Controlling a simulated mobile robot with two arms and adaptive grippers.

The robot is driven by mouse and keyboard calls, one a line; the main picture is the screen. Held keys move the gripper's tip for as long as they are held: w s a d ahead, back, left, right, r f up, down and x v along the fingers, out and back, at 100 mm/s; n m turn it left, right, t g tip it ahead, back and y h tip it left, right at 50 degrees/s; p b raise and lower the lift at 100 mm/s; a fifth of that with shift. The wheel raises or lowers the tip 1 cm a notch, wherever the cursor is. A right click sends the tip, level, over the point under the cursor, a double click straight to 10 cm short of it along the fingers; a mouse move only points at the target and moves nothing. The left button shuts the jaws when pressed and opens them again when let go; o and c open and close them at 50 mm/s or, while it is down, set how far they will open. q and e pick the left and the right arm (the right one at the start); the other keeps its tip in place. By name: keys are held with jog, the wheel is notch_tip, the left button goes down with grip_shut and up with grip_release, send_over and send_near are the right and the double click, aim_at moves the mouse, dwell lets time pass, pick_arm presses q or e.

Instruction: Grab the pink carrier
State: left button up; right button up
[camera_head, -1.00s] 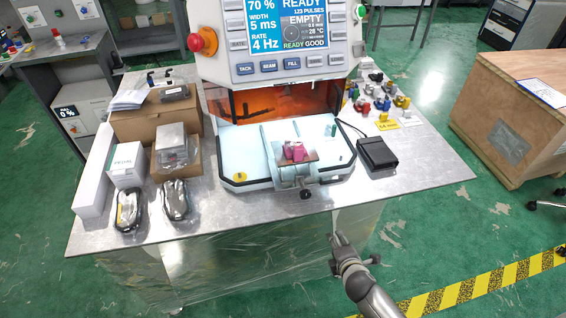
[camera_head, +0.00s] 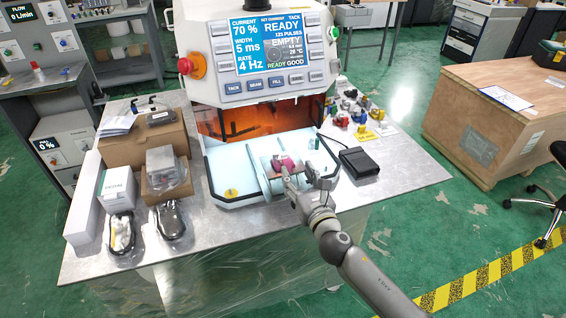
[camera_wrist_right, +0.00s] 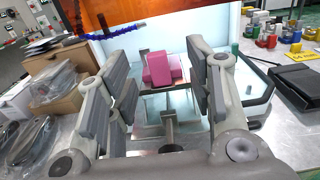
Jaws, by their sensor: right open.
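The pink carrier (camera_head: 285,163) sits on a small brown plate at the front of the machine's pale blue bed (camera_head: 238,180). In the right wrist view the carrier (camera_wrist_right: 165,68) is a pink block on the plate, centred between the fingers. My right gripper (camera_head: 300,186) reaches in from the front right and partly covers the carrier in the head view. Its jaws (camera_wrist_right: 163,85) are wide open, with a finger on each side and clear space to the carrier. I cannot tell how far the fingertips are from it. My left gripper is not in view.
The machine panel (camera_head: 268,55) and orange window (camera_head: 262,118) stand behind the bed. A black box (camera_head: 359,162) and small coloured parts (camera_head: 358,112) lie to the right. Cardboard boxes (camera_head: 145,143) and packed cables stand to the left.

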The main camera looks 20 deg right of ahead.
aim_at(288, 162)
jog(key=shift+w+a+f, duration=0.1)
jog(key=shift+w+a, duration=0.05)
jog(key=shift+w, duration=1.2)
jog(key=shift+w+a+f, duration=0.15)
jog(key=shift+w+a, duration=0.05)
jog(key=shift+w, duration=1.1)
jog(key=shift+w+a+f, duration=0.1)
jog(key=shift+w+a, duration=0.05)
jog(key=shift+w, duration=1.2)
jog(key=shift+s, duration=0.1)
grip_shut()
